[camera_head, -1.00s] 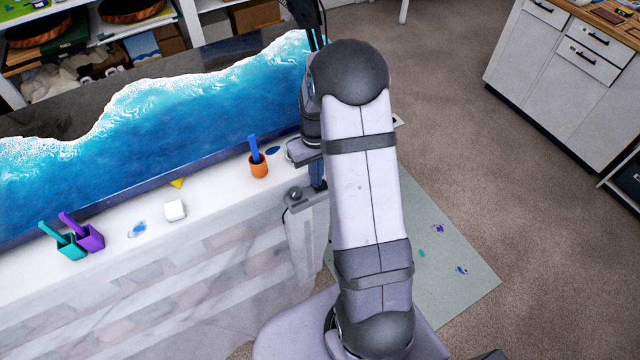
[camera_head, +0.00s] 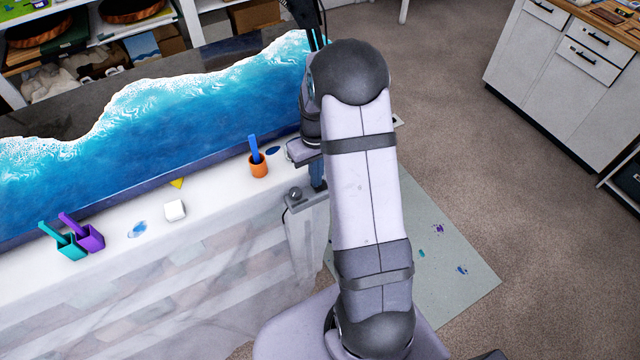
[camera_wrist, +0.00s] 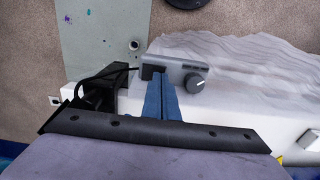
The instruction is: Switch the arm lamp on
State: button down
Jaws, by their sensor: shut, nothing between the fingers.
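A grey control box (camera_wrist: 177,66) with a round dial knob (camera_wrist: 195,82) is fixed at the table edge. In the head view the box (camera_head: 309,201) and its knob (camera_head: 296,193) show just left of my arm. My gripper's blue fingers (camera_wrist: 160,80) are shut and empty. Their tips are over the box's left part, beside a dark patch (camera_wrist: 150,72) on it and left of the knob. I cannot tell whether they touch. In the head view my gripper (camera_head: 318,178) is partly hidden by my arm. Black lamp parts (camera_head: 303,12) show at the top; no lamp head is in view.
A black clamp-like part (camera_wrist: 100,92) with a cable stands left of my fingers. The blue wave panel (camera_head: 190,110) lies behind.

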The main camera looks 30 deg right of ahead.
jog(key=shift+f+b, duration=0.45)
jog(key=shift+f, duration=0.25)
dwell(0.6)
jog(key=shift+r, duration=0.1)
notch_tip(320, 180, up, 7)
jog(key=p, duration=0.6)
dwell(0.7)
